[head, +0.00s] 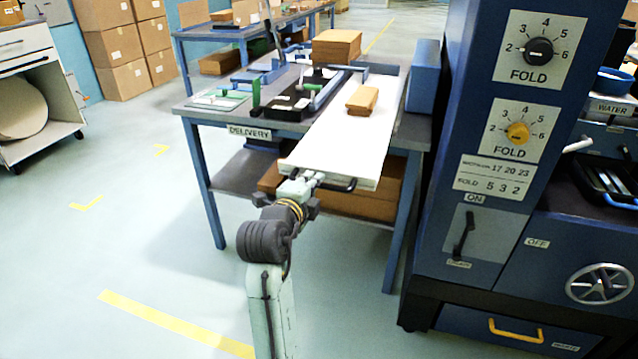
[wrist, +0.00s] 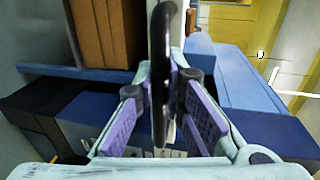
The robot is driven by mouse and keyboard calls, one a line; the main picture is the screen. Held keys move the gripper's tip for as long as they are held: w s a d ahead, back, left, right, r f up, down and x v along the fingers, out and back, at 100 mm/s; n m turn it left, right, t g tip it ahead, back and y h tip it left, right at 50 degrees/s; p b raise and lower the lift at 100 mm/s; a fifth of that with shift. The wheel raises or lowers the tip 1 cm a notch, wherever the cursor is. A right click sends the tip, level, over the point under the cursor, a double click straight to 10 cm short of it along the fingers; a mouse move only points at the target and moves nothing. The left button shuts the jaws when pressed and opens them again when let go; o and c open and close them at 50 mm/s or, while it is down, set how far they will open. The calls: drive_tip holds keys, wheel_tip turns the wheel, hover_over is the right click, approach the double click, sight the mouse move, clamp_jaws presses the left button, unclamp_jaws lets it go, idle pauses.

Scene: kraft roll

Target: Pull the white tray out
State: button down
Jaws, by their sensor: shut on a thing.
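The white tray (head: 345,135) is a long flat board lying on the delivery table, its near end sticking out past the table's front edge. A black handle (head: 338,186) is fixed to that near end. A brown kraft bundle (head: 362,99) lies on the tray. My gripper (head: 312,181) is at the tray's near end, shut on the black handle. In the wrist view the handle (wrist: 160,70) stands between the purple finger pads, and a narrow pale strip of the tray shows behind it.
The delivery table (head: 215,112) carries a black tray of tools (head: 290,106) left of the white tray and a brown stack (head: 336,46) behind. A blue machine with dials (head: 480,120) stands close on the right. Brown boxes (head: 395,195) lie on the lower shelf. Floor at left is clear.

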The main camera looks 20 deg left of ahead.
drive_tip(key=shift+f+b+v, duration=0.15)
drive_tip(key=shift+b+v, duration=0.05)
drive_tip(key=shift+v, duration=0.65)
drive_tip(key=shift+f+b+v, duration=0.15)
drive_tip(key=shift+f+v, duration=0.05)
drive_tip(key=shift+v, duration=0.6)
drive_tip(key=c, duration=1.7)
unclamp_jaws()
drive_tip(key=shift+o, duration=0.2)
drive_tip(key=shift+s, duration=0.1)
drive_tip(key=v, duration=1.2)
